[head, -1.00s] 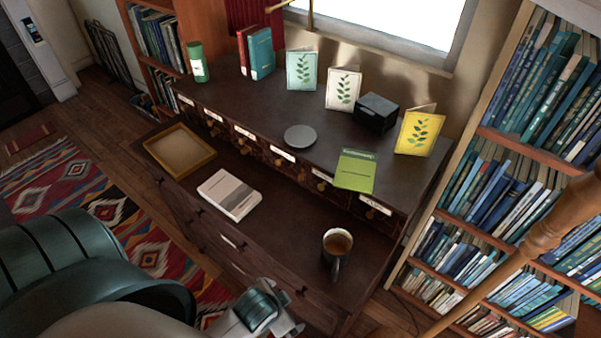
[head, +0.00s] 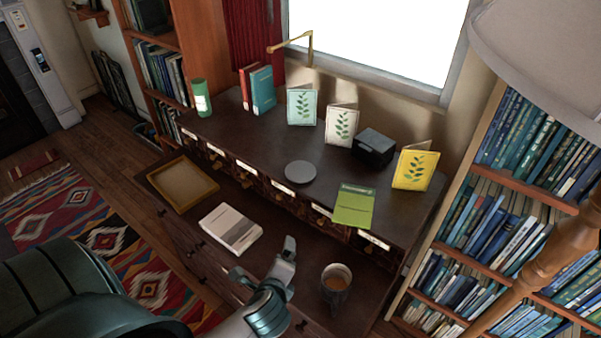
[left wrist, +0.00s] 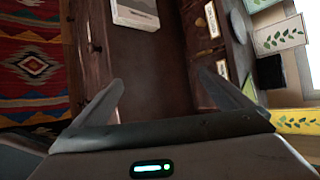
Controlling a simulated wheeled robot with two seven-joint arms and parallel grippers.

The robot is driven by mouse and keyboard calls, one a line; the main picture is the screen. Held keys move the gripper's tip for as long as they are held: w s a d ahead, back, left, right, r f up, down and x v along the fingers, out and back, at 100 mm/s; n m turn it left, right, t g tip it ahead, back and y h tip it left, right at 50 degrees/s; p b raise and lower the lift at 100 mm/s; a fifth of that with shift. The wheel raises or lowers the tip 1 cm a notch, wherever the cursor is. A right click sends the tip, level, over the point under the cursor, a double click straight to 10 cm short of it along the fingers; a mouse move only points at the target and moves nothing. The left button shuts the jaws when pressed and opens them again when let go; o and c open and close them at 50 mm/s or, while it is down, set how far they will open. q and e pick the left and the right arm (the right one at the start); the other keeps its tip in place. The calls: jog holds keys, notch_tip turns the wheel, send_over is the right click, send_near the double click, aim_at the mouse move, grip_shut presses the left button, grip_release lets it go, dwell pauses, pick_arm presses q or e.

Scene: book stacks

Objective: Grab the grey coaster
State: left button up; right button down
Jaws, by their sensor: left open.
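The grey coaster (head: 300,172) is a flat round disc lying on the raised back shelf of the dark desk (head: 240,140), left of the green booklet (head: 353,205). My left gripper (head: 262,258) is open and empty over the lower desktop, between the white book (head: 230,228) and the mug (head: 336,283). It is nearer the front than the coaster and well apart from it. In the left wrist view the open fingers (left wrist: 160,82) have nothing between them. My right gripper is not in view.
Cards stand along the back, including a yellow one (head: 412,170), beside a black box (head: 374,148). A green cylinder (head: 201,97) and upright books (head: 262,89) are at the left. A wooden tray (head: 183,183) lies on the lower desktop. A lamp shade (head: 540,50) hangs upper right.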

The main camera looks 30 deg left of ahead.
pick_arm(q)
jog(key=w+a+r+m+t+y, duration=0.1)
jog(key=w+r+m+t, duration=0.4)
jog(key=m, duration=0.8)
jog(key=w+r+y, duration=0.1)
jog(key=w+r, duration=0.2)
jog(key=w, duration=0.2)
jog(key=shift+w+a+r+t, duration=0.15)
jog(key=shift+w+a+t, duration=0.1)
jog(key=shift+a+t, duration=0.05)
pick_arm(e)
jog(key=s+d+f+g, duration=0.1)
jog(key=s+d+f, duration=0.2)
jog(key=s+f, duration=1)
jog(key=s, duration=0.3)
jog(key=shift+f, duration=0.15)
pick_arm(q)
jog(key=shift+w+a, duration=0.1)
jog(key=shift+w, duration=0.05)
jog(key=p, duration=0.3)
send_near(300, 172)
jog(key=w, duration=0.2)
jog(key=shift+w+a+f, duration=0.15)
jog(key=shift+a+f, duration=0.1)
jog(key=shift+a, duration=0.35)
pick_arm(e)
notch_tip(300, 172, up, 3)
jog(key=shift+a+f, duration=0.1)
